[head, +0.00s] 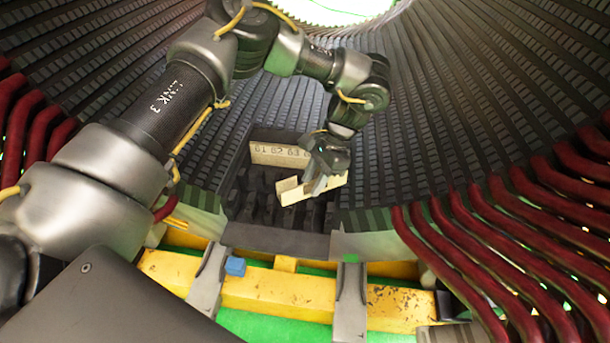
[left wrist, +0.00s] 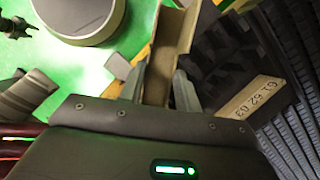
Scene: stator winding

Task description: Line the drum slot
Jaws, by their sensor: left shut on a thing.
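My left gripper (head: 316,184) is shut on a tan, folded channel-shaped liner (head: 292,192), held slightly tilted in front of the dark slotted drum wall. In the left wrist view the liner (left wrist: 174,38) runs lengthwise away between the two fingertips (left wrist: 160,88). A pale strip printed with numbers from 61 (head: 272,152) lies on the drum above and behind the liner; it also shows in the left wrist view (left wrist: 252,98). The dark drum slots (head: 265,205) lie below the strip. The liner appears apart from the slots, but the exact gap is unclear. My right gripper is out of view.
A worn yellow beam (head: 280,292) crosses the front, with grey metal brackets (head: 350,300) and a blue block (head: 235,266) on it. Dark red coil bars (head: 460,250) stand at the right and left. The floor is green. The drum wall curves around the arm.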

